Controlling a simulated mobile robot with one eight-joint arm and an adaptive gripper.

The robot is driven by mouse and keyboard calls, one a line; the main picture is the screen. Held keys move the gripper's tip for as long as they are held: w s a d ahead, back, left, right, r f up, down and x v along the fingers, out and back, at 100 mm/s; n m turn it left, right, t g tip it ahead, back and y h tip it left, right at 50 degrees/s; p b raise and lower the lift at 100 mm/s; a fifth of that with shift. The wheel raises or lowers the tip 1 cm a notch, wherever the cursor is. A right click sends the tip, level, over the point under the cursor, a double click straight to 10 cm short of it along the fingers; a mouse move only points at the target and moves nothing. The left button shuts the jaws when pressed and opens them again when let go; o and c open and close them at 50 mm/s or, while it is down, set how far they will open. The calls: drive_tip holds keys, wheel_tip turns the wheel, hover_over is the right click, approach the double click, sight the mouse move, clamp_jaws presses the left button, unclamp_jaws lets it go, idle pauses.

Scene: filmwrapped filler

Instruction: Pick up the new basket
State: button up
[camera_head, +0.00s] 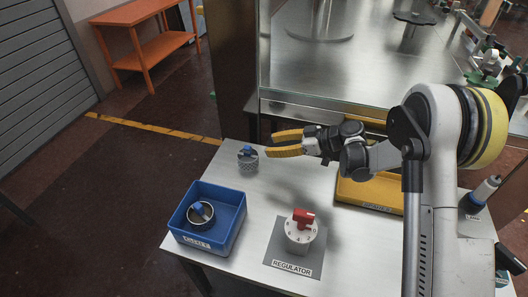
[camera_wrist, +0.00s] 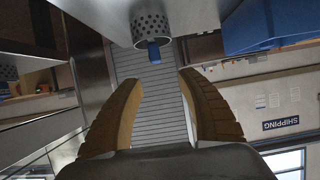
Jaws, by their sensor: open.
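A small perforated metal basket with a blue knob (camera_head: 247,160) stands upright on the steel table near its back left edge. It also shows at the top of the wrist view (camera_wrist: 152,26), with the blue knob toward my fingers. My gripper (camera_head: 270,145) is open and empty, with its yellow fingers pointing left, a little right of the basket and apart from it. In the wrist view the open fingers (camera_wrist: 158,82) have nothing between them. A dark round piece with a blue handle (camera_head: 202,212) sits in the blue tray (camera_head: 228,238).
A regulator with a red handle (camera_head: 303,217) stands at the front middle. A yellow tray (camera_head: 368,196) lies at right, partly under my arm. A steel cabinet (camera_head: 300,108) borders the table's back. The blue tray also shows in the wrist view (camera_wrist: 255,28). Table around the basket is clear.

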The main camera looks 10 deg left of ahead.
sight(247, 147)
drive_tip(key=b+x, duration=0.1)
drive_tip(key=x, duration=0.4)
drive_tip(key=shift+a+f+b, duration=0.2)
drive_tip(key=shift+f+b, duration=0.1)
drive_tip(key=shift+b, duration=0.05)
drive_tip(key=x, duration=0.1)
drive_tip(key=b+x, duration=0.1)
drive_tip(key=x, duration=0.1)
drive_tip(key=b+x, duration=0.1)
drive_tip(key=x, duration=0.1)
drive_tip(key=shift+w+d+f, duration=0.1)
drive_tip(key=shift+w+f, duration=0.2)
drive_tip(key=shift+w, duration=0.05)
drive_tip(key=shift+a, duration=0.25)
drive_tip(key=shift+d+r, duration=0.1)
clamp_jaws()
